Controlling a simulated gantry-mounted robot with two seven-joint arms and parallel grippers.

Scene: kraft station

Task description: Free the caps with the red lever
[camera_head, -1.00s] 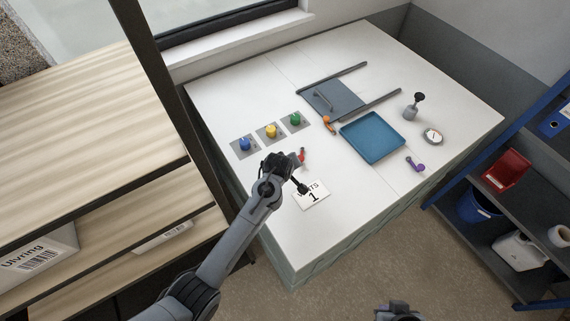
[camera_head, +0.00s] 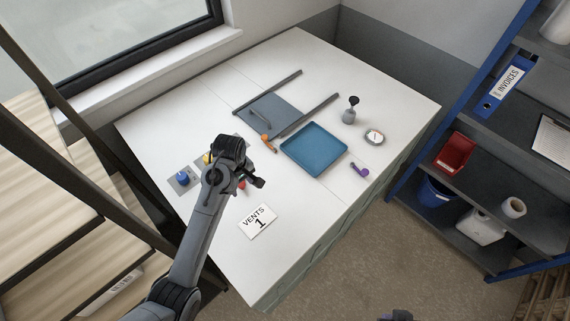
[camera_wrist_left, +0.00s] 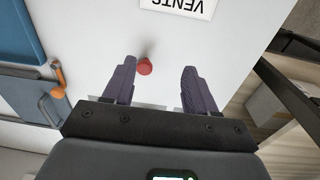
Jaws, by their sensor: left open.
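The red lever (camera_head: 241,185) lies on the white table, mostly hidden by my left gripper (camera_head: 250,179) in the head view. In the left wrist view the lever's red rounded end (camera_wrist_left: 145,67) shows between the open fingers of my left gripper (camera_wrist_left: 160,78), nearer the left finger and not gripped. The blue cap (camera_head: 182,179) sits on a grey plate. The yellow cap (camera_head: 206,158) is partly covered by my arm, and the green cap is hidden behind it.
A "VENTS 1" card (camera_head: 258,222) lies in front of my left gripper. Beyond are an orange lever (camera_head: 268,143), a teal tray (camera_head: 314,148), a grey panel (camera_head: 276,115) between rails, a purple lever (camera_head: 359,169) and a round gauge (camera_head: 374,137). The table's front right is clear.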

